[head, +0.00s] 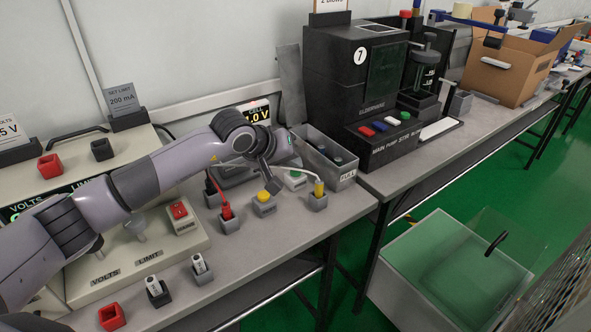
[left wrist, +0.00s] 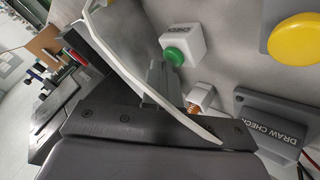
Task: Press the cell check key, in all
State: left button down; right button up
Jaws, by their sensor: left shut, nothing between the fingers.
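A white block with a green key (head: 295,175) stands on the bench, right of my left gripper (head: 271,184). The green key (left wrist: 174,56) also shows in the left wrist view, with small lettering ending in "CHECK" on its block. The cell display (head: 257,113) reads about 1.0 V behind my wrist. My left gripper is shut and empty and points down beside the key; whether it touches the key I cannot tell. A plate marked DRAW CHECK (left wrist: 275,125) lies nearby in the left wrist view. My right gripper is out of view.
A pale curved lead (left wrist: 150,80) crosses the left wrist view. A grey bin (head: 328,160) and black machine (head: 350,75) stand to the right.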

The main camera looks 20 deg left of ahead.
aim_at(292, 173)
pick_arm(q)
jog(key=shift+r+p, duration=0.35)
jog(key=shift+r, duration=0.5)
jog(key=shift+r+p, duration=1.3)
jog(key=shift+r, duration=1.2)
